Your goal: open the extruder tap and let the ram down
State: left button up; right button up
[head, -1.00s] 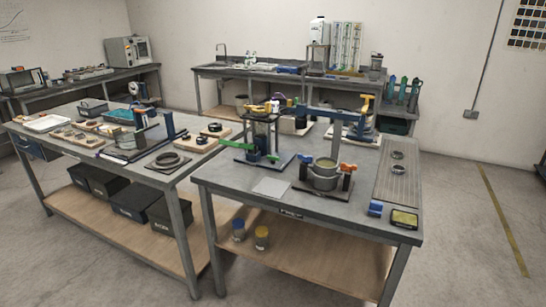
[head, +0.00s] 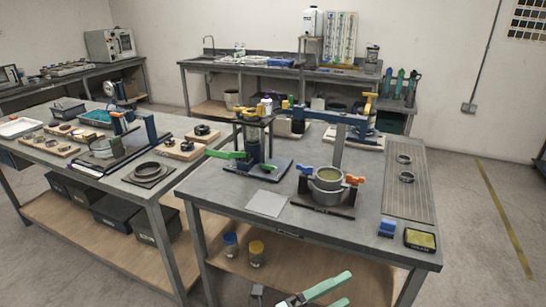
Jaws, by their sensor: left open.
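On the front table stands a small press-like stand (head: 254,150) with dark posts, a blue cylinder and yellow parts on top. In front of the post sits a grey pot (head: 327,187) with blue and orange clamps. I cannot tell for sure which part is the tap or the ram. My left gripper (head: 346,288), with pale green fingers, is open and empty at the bottom edge, well short of these.
The front table also bears a pale sheet (head: 267,203), a ribbed board (head: 408,185) with two rings, a blue block (head: 388,228) and a yellow-topped pad (head: 420,239). Two jars stand on its lower shelf (head: 290,262). A second table (head: 115,190) is at left.

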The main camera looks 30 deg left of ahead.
aim_at(268, 168)
jog(key=i+j+z, duration=0.1)
jog(key=i+j, duration=0.2)
jog(key=i+j+z, duration=0.1)
jog(key=i+j, duration=0.25)
jog(key=j, duration=0.15)
jog(key=i+j+z, duration=0.1)
jog(key=i+j, duration=0.15)
jog(key=j, duration=0.15)
